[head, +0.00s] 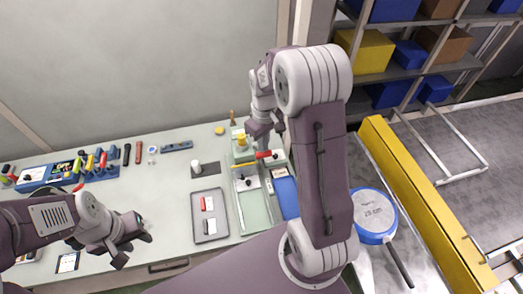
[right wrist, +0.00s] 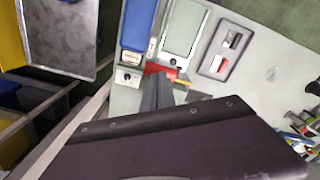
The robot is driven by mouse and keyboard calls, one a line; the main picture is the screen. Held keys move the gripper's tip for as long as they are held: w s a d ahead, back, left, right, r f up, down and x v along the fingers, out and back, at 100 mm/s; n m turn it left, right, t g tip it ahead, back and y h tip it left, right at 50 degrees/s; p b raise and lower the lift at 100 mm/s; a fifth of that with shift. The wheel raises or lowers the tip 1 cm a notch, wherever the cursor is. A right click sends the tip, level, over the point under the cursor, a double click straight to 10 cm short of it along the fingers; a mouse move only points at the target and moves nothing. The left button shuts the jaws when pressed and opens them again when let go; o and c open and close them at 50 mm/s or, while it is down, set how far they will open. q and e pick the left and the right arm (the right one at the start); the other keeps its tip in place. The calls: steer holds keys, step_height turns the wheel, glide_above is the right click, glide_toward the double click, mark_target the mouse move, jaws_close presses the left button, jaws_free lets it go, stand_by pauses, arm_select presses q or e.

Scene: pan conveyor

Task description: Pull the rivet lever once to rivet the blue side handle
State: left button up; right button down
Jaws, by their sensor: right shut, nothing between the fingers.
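The red lever grip (head: 264,154) is at the rivet station (head: 241,148), which has a yellow top, at the back of the bench. My right gripper (head: 262,144) is shut and empty, just above the red grip. In the right wrist view its dark fingers (right wrist: 157,92) point at the red grip (right wrist: 157,68), very close; I cannot tell if they touch. My left gripper (head: 136,250) is open and empty above the bench's front left. A pan with a blue disc (head: 375,208) marked 23 cm lies right of my arm. I cannot make out the blue side handle.
A grey tray (head: 196,236) holds a red and a dark piece. A green plate (head: 253,211) and a blue panel (head: 286,197) lie beside it. Tools stand in a blue rack (head: 100,173) on the left. A yellow conveyor rail (head: 420,205) runs along the right.

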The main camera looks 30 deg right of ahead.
mark_target(264, 157)
steer(key=shift+f, duration=0.1)
steer(key=shift+s+a+f+b, duration=0.1)
steer(key=shift+s+f+b, duration=0.1)
steer(key=shift+f+b, duration=0.7)
steer(key=shift+s+f+b, duration=0.25)
steer(key=shift+f+b, duration=0.15)
steer(key=shift+f, duration=0.35)
steer(key=shift+s+f+b, duration=0.1)
steer(key=shift+f+b, duration=0.75)
steer(key=shift+f, duration=0.4)
steer(key=shift+s+a+f+b, duration=0.1)
steer(key=shift+s+f+b, duration=0.25)
steer(key=shift+f+b, duration=0.4)
steer(key=shift+s+a+f+b, duration=0.15)
steer(key=shift+s+f+b, duration=0.35)
steer(key=shift+f, duration=0.45)
steer(key=shift+s+a+f+b, duration=0.1)
steer(key=shift+s+f+b, duration=0.15)
steer(key=shift+f+b, duration=0.55)
